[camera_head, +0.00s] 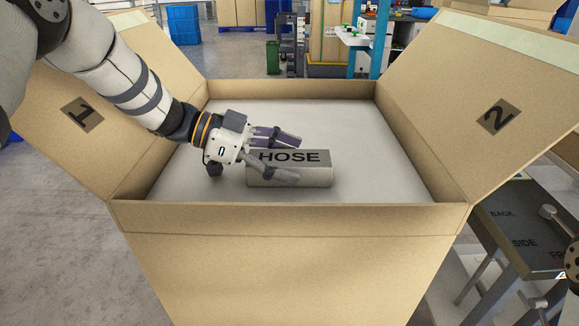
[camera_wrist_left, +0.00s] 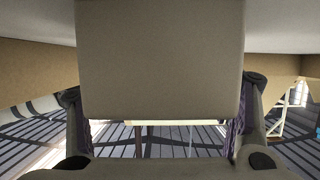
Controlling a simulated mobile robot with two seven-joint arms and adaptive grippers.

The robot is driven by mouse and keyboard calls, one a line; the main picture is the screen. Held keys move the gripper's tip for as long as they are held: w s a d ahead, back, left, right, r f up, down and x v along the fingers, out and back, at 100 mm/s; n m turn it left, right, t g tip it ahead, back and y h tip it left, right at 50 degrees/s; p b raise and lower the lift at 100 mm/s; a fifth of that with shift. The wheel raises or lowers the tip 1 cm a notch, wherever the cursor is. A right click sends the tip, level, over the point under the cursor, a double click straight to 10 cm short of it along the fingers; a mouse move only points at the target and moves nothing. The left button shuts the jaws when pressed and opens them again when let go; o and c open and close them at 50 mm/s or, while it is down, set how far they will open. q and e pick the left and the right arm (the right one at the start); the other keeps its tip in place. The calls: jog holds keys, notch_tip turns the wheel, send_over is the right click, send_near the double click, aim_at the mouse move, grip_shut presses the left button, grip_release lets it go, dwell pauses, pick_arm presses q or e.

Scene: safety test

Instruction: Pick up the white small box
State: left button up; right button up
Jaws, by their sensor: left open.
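The white small box (camera_head: 312,172) has HOSE printed on its top. It lies in the large open cardboard box (camera_head: 290,220), on a pale surface. My left gripper (camera_head: 292,159) reaches in from the left and is open, with one finger at the far side of the white box and one across its near side. In the left wrist view the white box (camera_wrist_left: 160,60) fills the upper middle, between the two fingers. Gaps show beside it, and I cannot tell whether either finger touches it. My right gripper is not in view.
The cardboard box's side flaps stand open, marked 1 (camera_head: 82,114) at left and 2 (camera_head: 497,117) at right. The pale surface around the white box is clear. A dark table (camera_head: 520,225) with lettering stands at the right.

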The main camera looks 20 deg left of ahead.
pick_arm(q)
jog(key=shift+w+d+f, duration=0.1)
jog(key=shift+d, duration=0.15)
jog(key=c, duration=1.3)
